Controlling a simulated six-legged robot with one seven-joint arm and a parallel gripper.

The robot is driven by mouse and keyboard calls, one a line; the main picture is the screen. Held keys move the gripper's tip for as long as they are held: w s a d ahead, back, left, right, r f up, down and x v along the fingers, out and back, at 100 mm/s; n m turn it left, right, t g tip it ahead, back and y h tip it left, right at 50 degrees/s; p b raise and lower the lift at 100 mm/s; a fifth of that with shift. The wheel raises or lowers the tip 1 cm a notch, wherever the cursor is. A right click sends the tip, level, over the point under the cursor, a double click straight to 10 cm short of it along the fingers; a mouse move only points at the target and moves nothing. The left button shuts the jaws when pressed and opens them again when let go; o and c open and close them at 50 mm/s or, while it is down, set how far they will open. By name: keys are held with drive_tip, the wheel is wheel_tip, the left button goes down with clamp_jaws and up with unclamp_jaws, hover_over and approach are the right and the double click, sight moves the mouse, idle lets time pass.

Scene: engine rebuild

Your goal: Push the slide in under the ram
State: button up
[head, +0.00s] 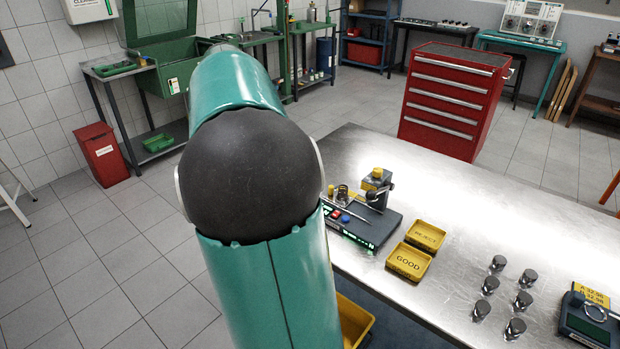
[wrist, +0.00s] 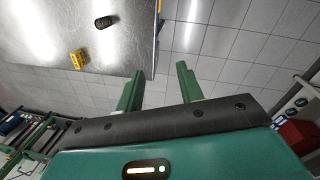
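A dark press-like device (head: 362,226) stands on the steel bench, with red and blue buttons on its front. An upright head with a yellow top (head: 377,175), which looks like the ram, rises at its back right. A small carrier with a metal ring (head: 343,194), possibly the slide, sits left of that head, apart from it; details are too small to be sure. My gripper (wrist: 158,70) is open and empty in the wrist view, its two green fingers well apart over the bench edge and floor. My gripper is hidden behind my arm in the head view.
On the steel bench (head: 460,220) are yellow GOOD (head: 408,262) and REJECT (head: 426,236) trays, several metal cylinders (head: 490,285) and a gauge (head: 590,318). A red drawer cabinet (head: 455,98) stands behind. The wrist view shows a yellow block (wrist: 78,59) and dark cylinder (wrist: 104,22).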

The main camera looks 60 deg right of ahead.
drive_tip(key=s+d+f+n+g, duration=0.1)
drive_tip(key=s+d+f+g, duration=0.15)
drive_tip(key=d, duration=0.75)
drive_tip(key=s+d+f+n+g, duration=0.1)
drive_tip(key=s+d+f+g, duration=0.2)
drive_tip(key=d, duration=0.7)
drive_tip(key=shift+t, duration=0.65)
drive_tip(key=x, duration=1.4)
drive_tip(key=shift+s+a, duration=0.15)
drive_tip(key=shift+s, duration=0.2)
clamp_jaws()
